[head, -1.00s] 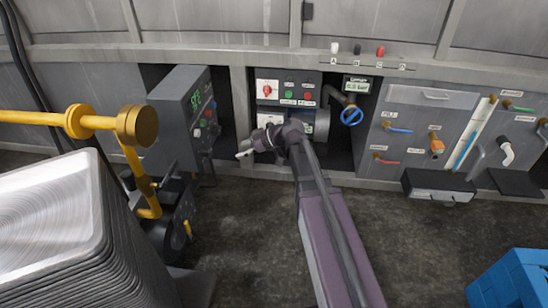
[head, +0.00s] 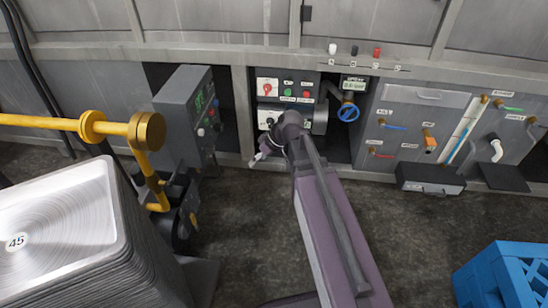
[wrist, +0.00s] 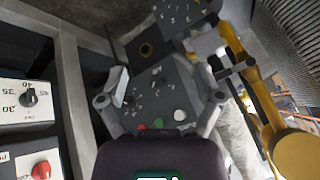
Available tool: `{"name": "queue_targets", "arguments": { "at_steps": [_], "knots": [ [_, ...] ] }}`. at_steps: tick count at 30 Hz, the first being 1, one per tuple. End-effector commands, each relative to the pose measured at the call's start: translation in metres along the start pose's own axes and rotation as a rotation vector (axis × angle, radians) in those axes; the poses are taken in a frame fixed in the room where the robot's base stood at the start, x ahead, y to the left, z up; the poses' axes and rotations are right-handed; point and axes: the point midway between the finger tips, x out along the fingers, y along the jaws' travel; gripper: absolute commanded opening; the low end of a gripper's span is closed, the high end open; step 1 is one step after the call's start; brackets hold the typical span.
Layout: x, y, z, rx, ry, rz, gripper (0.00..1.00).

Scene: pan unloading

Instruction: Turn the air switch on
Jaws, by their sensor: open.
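No readable label in view says air switch. The grey control panel in the head view carries a red rotary switch (head: 267,87) on a white plate, green and red buttons (head: 290,92), and a black knob (head: 269,121) lower down. In the wrist view a red knob (wrist: 41,170) on a white plate shows at the lower left, below a black dial (wrist: 29,97) marked with numbers. My gripper (head: 256,161) is in front of and below this panel, apart from it. In the wrist view my gripper (wrist: 163,103) is open, with nothing held between its fingers.
A grey box (head: 178,103) with a display stands left of the panel, its buttons behind the fingers in the wrist view. A yellow pipe (head: 110,127) and a pan stack (head: 75,200) are left. A blue valve wheel (head: 348,112) is right; a blue crate (head: 505,275) is lower right.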

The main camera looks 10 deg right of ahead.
Motion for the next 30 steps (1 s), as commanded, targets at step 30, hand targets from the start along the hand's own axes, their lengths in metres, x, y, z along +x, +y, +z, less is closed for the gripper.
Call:
{"name": "queue_targets", "arguments": {
  "at_steps": [30],
  "knots": [
    [-0.055, -0.017, 0.047, 0.358, -0.226, 0.221, 0.84]
  ]
}}
